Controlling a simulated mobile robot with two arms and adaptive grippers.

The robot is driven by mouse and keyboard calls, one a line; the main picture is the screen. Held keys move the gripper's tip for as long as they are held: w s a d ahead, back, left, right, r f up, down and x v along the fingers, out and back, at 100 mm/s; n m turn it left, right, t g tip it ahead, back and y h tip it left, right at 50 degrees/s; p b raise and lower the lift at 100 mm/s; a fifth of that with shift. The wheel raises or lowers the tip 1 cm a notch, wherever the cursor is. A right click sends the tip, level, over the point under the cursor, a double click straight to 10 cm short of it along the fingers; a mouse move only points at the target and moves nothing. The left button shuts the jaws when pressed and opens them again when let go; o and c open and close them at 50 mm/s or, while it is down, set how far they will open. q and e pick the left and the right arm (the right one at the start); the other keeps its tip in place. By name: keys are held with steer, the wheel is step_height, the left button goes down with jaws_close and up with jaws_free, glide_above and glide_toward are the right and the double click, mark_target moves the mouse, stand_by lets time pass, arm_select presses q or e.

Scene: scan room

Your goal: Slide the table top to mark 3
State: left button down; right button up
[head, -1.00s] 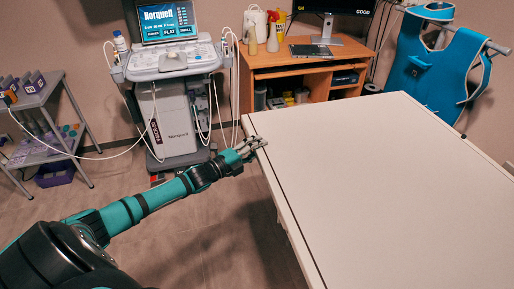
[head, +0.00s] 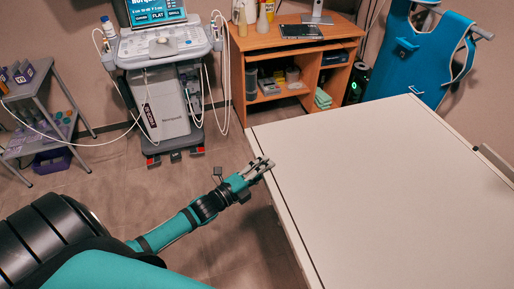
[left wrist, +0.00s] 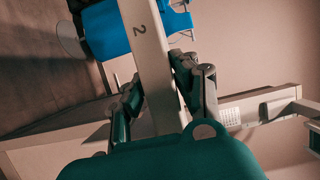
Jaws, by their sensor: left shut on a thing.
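The white table top (head: 390,190) fills the right of the head view, with a dark line along its left edge. My left gripper (head: 262,168) is at that left edge, near the far left corner, and is shut on the edge. In the left wrist view my left gripper (left wrist: 165,98) has one finger on each side of a pale bar (left wrist: 145,40) marked "2", which seems to be the table top's edge. No mark 3 is visible. My right gripper is not in view.
A wooden desk (head: 238,85) stands beyond the table's far edge, and an ultrasound cart (head: 165,110) is at the back left. A grey trolley (head: 45,85) is at the far left.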

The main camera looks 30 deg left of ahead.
mark_target(264, 180)
arm_select(q)
steer(key=shift+s+d+p, duration=0.35)
steer(key=shift+s+d, duration=0.75)
steer(key=shift+d, duration=0.25)
steer(key=c, duration=1)
jaws_free()
steer(key=shift+w, duration=0.1)
steer(key=shift+a, duration=0.1)
steer(key=v, duration=1.2)
